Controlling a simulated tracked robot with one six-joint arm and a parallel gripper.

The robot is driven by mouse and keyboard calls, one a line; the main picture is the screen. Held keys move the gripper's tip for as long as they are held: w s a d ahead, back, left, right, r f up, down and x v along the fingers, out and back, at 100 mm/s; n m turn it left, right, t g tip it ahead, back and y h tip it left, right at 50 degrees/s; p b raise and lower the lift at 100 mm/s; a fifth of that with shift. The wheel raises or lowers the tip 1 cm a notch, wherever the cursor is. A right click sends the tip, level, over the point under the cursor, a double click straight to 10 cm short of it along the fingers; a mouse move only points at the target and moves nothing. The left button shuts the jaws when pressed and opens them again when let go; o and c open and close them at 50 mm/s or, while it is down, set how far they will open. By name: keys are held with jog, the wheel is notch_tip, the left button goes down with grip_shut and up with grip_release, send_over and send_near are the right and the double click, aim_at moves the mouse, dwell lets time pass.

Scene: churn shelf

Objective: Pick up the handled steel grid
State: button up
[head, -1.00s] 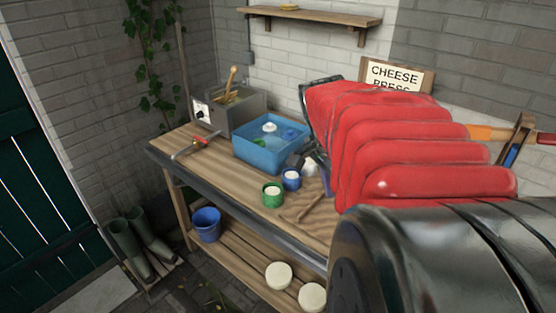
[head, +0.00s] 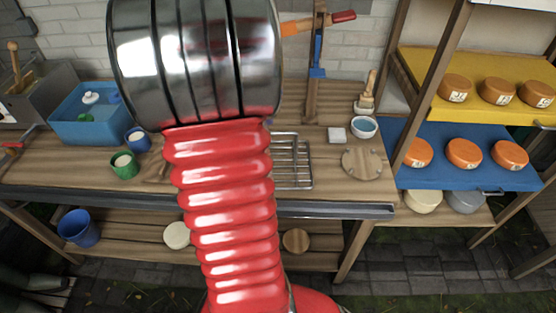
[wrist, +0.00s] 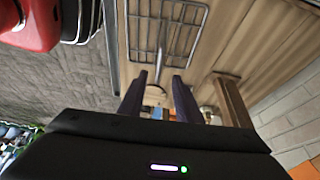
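The handled steel grid (head: 292,160) lies on the wooden bench top, its left part hidden behind my arm in the head view. In the wrist view the wire grid (wrist: 168,25) shows at the top. A straight bar, apparently its handle, runs from it down toward my fingers. My gripper (wrist: 158,78) has its two dark fingers apart with nothing held between them. The grid lies beyond the fingertips, apart from them. In the head view my gripper is hidden by my arm.
A blue tub (head: 85,128) and green cup (head: 124,165) are left. A wooden press post (head: 312,95) stands behind. Shelves hold orange cheeses (head: 464,153).

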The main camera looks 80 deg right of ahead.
aim_at(296, 141)
jog(key=shift+x, duration=4.3)
jog(key=shift+x, duration=2.6)
grip_shut()
